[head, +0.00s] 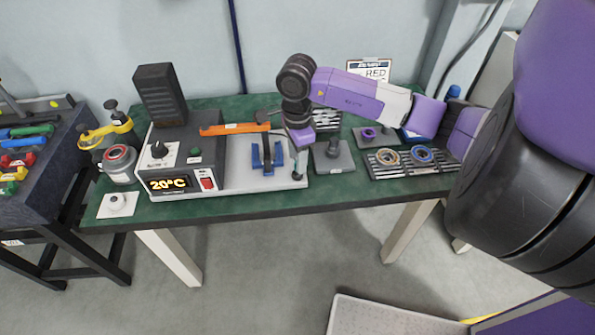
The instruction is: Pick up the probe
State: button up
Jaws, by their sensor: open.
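I cannot tell for certain which item is the probe. A small dark peg (334,147) stands on a grey square block (345,162) near the middle of the table, and this may be it. My gripper (297,176) points down just left of that block, over the right end of the tester's light grey base plate (238,172). The gripper is open and small in view; nothing clear shows between its fingers. An orange bar (234,129) lies across the tester, behind a blue fixture (268,158) on the plate.
The tester (182,160) reads 20°C. A grey canister (118,165) with a red ring stands left. A dark slotted rack (398,172) with rings sits right. A purple ring (369,134) lies on a grey plate behind it. The green table's (330,200) front strip is mostly clear.

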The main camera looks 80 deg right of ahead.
jog(key=shift+d+f, duration=0.1)
jog(key=shift+f, duration=1.55)
grip_shut()
jog(key=shift+r, duration=0.15)
notch_tip(320, 180, up, 20)
jog(key=b, duration=0.2)
